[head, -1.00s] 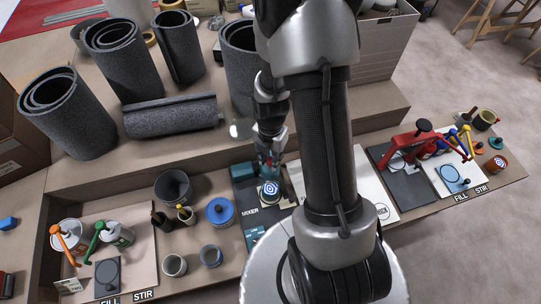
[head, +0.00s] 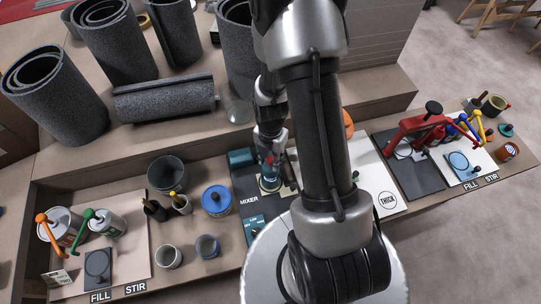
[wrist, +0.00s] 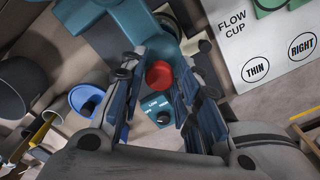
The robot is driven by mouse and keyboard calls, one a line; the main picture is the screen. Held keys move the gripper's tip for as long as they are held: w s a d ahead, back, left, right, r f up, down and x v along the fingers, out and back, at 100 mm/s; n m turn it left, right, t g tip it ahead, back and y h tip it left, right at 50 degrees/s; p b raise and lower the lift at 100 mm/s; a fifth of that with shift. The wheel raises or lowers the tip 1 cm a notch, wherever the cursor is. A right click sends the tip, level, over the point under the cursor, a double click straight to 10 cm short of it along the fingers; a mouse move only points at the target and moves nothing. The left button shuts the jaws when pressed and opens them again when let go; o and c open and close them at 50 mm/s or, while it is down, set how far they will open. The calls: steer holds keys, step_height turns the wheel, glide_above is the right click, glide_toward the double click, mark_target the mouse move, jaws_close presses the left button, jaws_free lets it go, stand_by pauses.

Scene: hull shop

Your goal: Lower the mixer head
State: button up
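The teal mixer head (wrist: 122,32) fills the top middle of the wrist view, in front of my gripper. A red knob (wrist: 158,74) shows at its end, between my fingers. My gripper (wrist: 160,72) is open, a finger on each side of the knob with gaps visible. A teal control box with a LOW marking and a dark dial (wrist: 163,117) lies beyond. In the head view my gripper (head: 270,172) is over the dark MIXER base (head: 245,187), and my arm hides part of it. The control box (head: 256,229) stands at the base's front.
A blue lid (head: 216,199), a dark pot (head: 166,174) and small cups (head: 208,247) stand left of the mixer. A white flow-cup board (head: 376,178) lies to the right, partly behind my arm. Grey rolls (head: 165,104) stand and lie behind.

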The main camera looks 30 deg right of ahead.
steer(key=shift+o, duration=1.2)
steer(key=shift+r, duration=0.1)
steer(key=shift+w+r, duration=0.1)
step_height(320, 180, up, 12)
